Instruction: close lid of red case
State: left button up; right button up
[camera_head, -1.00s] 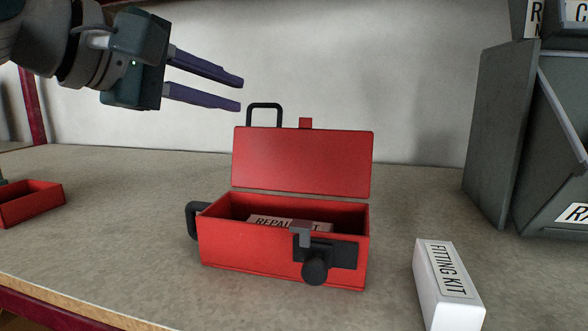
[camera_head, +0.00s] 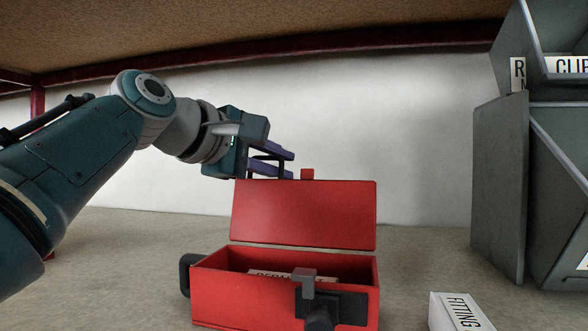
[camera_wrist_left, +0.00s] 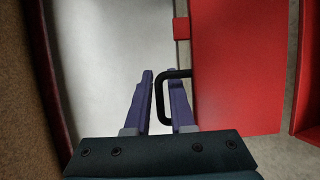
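The red case (camera_head: 215,298) stands on the table with its lid (camera_head: 305,215) raised upright at the back. A packet with a printed label (camera_head: 262,274) lies inside, and a black and grey latch (camera_head: 335,306) is on the front. My left gripper (camera_head: 289,163) is behind the lid's top left edge, its purple fingers apart. In the left wrist view, the lid (camera_wrist_left: 235,65) is at right, and the black lid handle (camera_wrist_left: 160,105) lies between the open fingers (camera_wrist_left: 160,72) without a visible grip. My right gripper is not in view.
A white fitting kit box (camera_head: 455,313) lies right of the case. Grey bins (camera_head: 500,190) stand at the right. A shelf (camera_head: 300,20) spans overhead.

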pick_arm(q)
jog(key=shift+w+d, duration=0.1)
grip_shut()
dwell(1.5)
